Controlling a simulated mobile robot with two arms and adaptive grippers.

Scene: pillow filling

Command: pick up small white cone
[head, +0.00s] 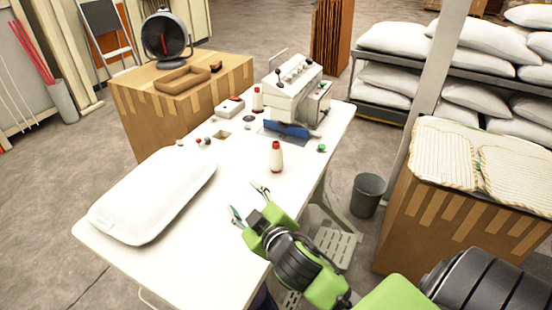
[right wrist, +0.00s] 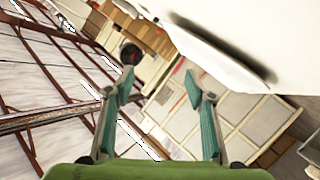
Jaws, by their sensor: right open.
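A small white cone (head: 276,157) with a red top stands upright on the white table (head: 200,255), in front of the sewing machine. A second, smaller white cone with red (head: 257,99) stands farther back, left of the machine. My right gripper (head: 246,199) is over the table, nearer to me and a little left of the front cone, apart from it. Its teal fingers are spread and empty, as the right wrist view (right wrist: 157,85) also shows. A large white shape fills the upper right there; I cannot tell what it is. My left gripper is not in view.
A white pillow (head: 152,198) lies on the table's left. The sewing machine (head: 295,95) stands at the back right, with small parts (head: 203,141) and a green-topped item (head: 321,148) nearby. A grey bin (head: 368,195) stands on the floor to the right.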

